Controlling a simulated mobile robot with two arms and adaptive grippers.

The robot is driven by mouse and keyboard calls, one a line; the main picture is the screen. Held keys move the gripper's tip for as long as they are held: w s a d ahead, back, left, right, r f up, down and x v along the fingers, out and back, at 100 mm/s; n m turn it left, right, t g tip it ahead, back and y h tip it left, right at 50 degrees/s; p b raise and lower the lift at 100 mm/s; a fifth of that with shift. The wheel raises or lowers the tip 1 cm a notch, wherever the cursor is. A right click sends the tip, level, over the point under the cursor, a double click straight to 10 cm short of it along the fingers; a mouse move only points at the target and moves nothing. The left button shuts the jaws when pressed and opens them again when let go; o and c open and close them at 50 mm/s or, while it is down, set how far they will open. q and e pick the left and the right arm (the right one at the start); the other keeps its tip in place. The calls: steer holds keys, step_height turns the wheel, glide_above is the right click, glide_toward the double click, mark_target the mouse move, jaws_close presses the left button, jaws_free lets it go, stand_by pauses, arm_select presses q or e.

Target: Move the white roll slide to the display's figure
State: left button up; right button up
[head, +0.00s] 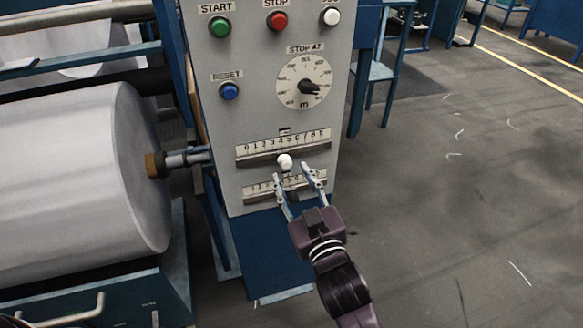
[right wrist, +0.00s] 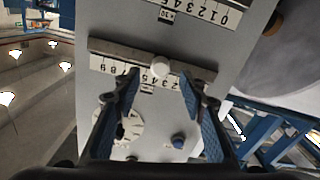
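A white round knob (head: 285,161) sits on the upper slide scale (head: 243,152) of the grey panel, near the middle of its 0–9 digits, roughly around 4. It also shows in the right wrist view (right wrist: 161,66), where the panel appears upside down. My left gripper is not in view.
A lower scale (head: 258,190) is partly hidden behind my right fingers. Above are a STOP AT dial (head: 304,82), a blue RESET button (head: 229,91), and green (head: 219,27), red (head: 277,21) and white (head: 331,17) buttons.

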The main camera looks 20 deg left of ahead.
mark_target(287, 165)
steer(key=x, duration=0.4)
steer(key=shift+a, duration=0.1)
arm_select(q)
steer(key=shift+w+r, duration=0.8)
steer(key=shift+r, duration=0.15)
arm_select(e)
steer(key=shift+w+a, duration=0.35)
steer(key=shift+w, duration=0.3)
steer(key=shift+c, duration=0.4)
jaws_close()
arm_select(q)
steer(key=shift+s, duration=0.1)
